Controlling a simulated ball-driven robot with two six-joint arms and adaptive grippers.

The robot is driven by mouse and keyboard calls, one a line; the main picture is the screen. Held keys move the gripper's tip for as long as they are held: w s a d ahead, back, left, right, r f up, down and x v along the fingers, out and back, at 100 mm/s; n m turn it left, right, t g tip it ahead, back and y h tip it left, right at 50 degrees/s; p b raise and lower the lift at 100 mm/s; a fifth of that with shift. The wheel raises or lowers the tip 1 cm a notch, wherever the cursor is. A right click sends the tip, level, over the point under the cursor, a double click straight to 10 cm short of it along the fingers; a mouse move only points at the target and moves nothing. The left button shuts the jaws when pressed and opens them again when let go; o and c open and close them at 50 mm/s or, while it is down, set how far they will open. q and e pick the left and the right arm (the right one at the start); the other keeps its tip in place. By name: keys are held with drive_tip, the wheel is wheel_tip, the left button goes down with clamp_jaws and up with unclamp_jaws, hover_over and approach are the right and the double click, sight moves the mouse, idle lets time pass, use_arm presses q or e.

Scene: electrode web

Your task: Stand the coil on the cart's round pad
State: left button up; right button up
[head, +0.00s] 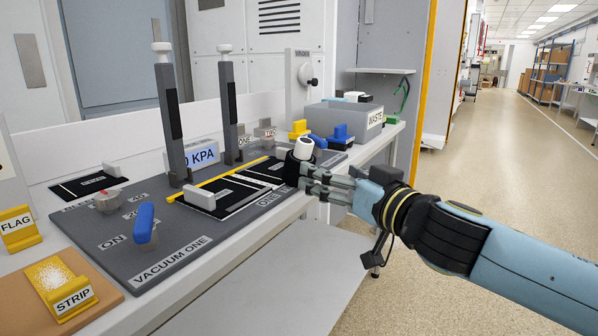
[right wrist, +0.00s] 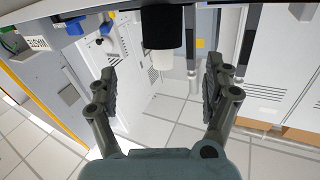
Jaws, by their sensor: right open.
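A black cylinder with a white core sticking up (head: 304,149) stands upright at the right end of the grey panel; it looks like the coil. In the right wrist view, which is upside down, the black cylinder (right wrist: 162,28) shows between and beyond the fingers, its white end pointing down in the picture. My right gripper (head: 308,181) is open and empty, close beside the cylinder on its near right side; I cannot tell whether it touches. The gripper partly hides the cylinder's lower part in the head view. My left gripper is not in view. No cart or round pad can be made out.
The grey panel (head: 115,236) carries two dark posts (head: 171,120), blue handles (head: 145,222) and a white bar (head: 202,198). A grey WASTE box (head: 345,119) stands behind. Yellow FLAG (head: 19,228) and STRIP (head: 60,286) blocks sit left. Open floor (head: 510,170) lies right.

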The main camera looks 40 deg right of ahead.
sight(306, 160)
drive_tip(key=w+p, duration=0.1)
drive_tip(key=w, duration=0.4)
drive_tip(key=shift+w+d+r, duration=0.1)
drive_tip(key=shift+w+d, duration=0.05)
drive_tip(key=shift+w, duration=0.2)
drive_tip(key=w, duration=0.4)
drive_tip(key=shift+r+p, duration=0.15)
drive_tip(key=shift+p, duration=0.25)
drive_tip(key=shift+w, duration=0.35)
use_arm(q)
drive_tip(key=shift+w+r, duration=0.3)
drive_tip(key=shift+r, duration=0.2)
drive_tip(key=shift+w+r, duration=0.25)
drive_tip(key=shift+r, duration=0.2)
use_arm(e)
drive_tip(key=c, duration=1.4)
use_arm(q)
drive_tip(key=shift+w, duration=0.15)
use_arm(e)
drive_tip(key=shift+c, duration=0.2)
